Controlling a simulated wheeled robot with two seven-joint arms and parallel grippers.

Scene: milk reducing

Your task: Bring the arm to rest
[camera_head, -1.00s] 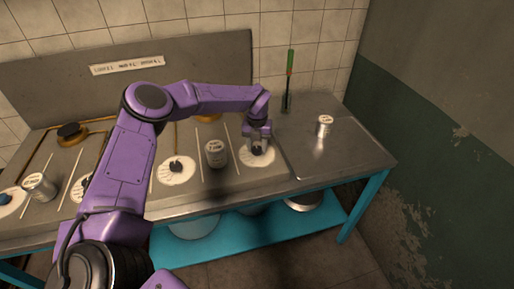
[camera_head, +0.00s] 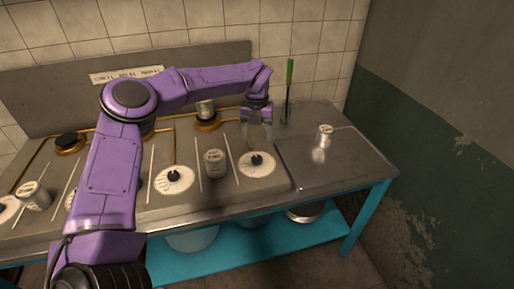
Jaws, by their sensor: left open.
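My left arm comes in from the left and reaches over the metal counter. My left gripper (camera_head: 257,128) points down and is open and empty. It hangs above and behind the right dial (camera_head: 257,162), a black knob on a white disc, and is apart from it. Another white dial (camera_head: 175,179) with a black knob lies left of it. A labelled can (camera_head: 214,163) stands between these two dials. My right gripper is not in view.
Another can (camera_head: 325,135) stands on the bare counter (camera_head: 340,162) at right. A can (camera_head: 204,109) sits on a burner behind my arm. A can (camera_head: 35,196) is at far left. A green-handled tool (camera_head: 290,78) stands against the tiled wall. A blue shelf (camera_head: 265,242) lies below.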

